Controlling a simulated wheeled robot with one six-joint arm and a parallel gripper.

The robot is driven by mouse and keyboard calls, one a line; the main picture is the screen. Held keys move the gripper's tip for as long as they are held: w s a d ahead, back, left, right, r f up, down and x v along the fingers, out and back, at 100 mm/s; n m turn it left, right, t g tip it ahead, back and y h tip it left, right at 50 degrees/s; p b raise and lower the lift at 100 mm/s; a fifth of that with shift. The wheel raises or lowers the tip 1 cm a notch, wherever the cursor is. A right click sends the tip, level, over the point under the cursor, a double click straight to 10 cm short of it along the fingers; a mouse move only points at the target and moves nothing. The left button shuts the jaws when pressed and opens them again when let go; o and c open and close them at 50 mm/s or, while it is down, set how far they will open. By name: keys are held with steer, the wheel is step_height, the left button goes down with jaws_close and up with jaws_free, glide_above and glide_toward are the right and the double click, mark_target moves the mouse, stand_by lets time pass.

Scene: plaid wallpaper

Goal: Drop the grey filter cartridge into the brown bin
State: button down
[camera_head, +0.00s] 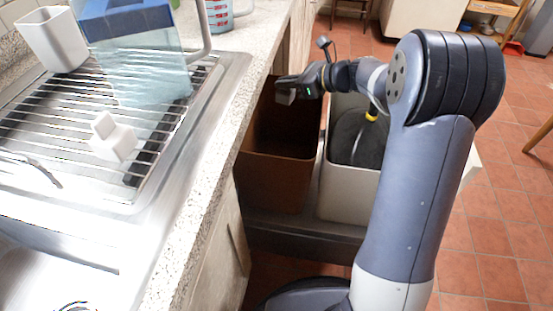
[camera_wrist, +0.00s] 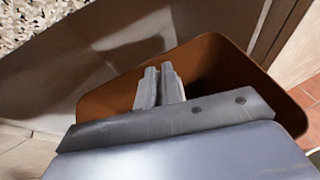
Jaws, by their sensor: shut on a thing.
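The brown bin (camera_head: 275,176) stands in a pull-out holder beside the counter, open at the top. In the wrist view its brown rim and inside (camera_wrist: 215,62) lie below my gripper. My gripper (camera_head: 287,86) is above the bin's opening, toward its far side, and is shut on the grey filter cartridge (camera_head: 284,97). Only a small grey end of the cartridge shows under the fingers. In the wrist view my gripper (camera_wrist: 160,84) points down at the bin; cartridge and fingers are hard to tell apart there.
A light grey bin (camera_head: 346,193) with a dark liner stands right of the brown one. The speckled counter edge (camera_head: 235,120) runs along the left. On the drainer (camera_head: 60,120) stand a white cup (camera_head: 54,40), a clear blue-topped container (camera_head: 135,65) and a white block-like object (camera_head: 112,138).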

mark_target(293, 92)
steer(key=shift+f+b, duration=1.45)
steer(key=shift+f, duration=0.25)
steer(key=c, duration=1.5)
jaws_free()
steer(key=p+v, duration=0.3)
steer(key=v, duration=0.7)
steer(key=shift+s+d, duration=0.25)
steer(key=shift+d, duration=0.05)
steer(key=shift+r, duration=0.1)
